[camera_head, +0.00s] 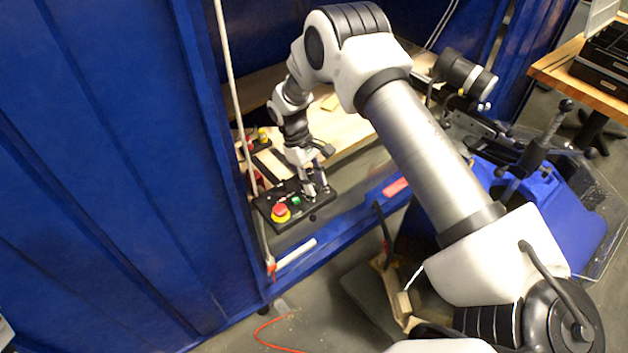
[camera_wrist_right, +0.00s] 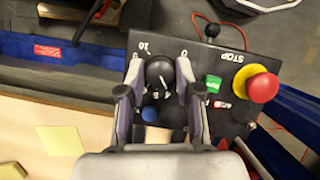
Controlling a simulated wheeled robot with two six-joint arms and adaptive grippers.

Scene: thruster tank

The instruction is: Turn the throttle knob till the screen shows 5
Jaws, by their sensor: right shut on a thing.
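The black throttle knob (camera_wrist_right: 160,72) sits on the black control panel (camera_wrist_right: 232,60), with a white pointer line on its top. White marks, including "10" and "0", are printed around it. My right gripper (camera_wrist_right: 158,95) has its fingers on both sides of the knob and is shut on it. In the head view my right gripper (camera_head: 316,190) reaches down onto the panel (camera_head: 290,222), hiding the knob. The screen showing a number is not readable in either view. My left gripper is not in view.
A red and yellow stop button (camera_wrist_right: 262,87) stands on the panel beside a green button (camera_wrist_right: 213,84). It also shows in the head view (camera_head: 281,212). A blue button (camera_wrist_right: 150,114) is close to my fingers. A blue wall (camera_head: 100,150) rises to the left.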

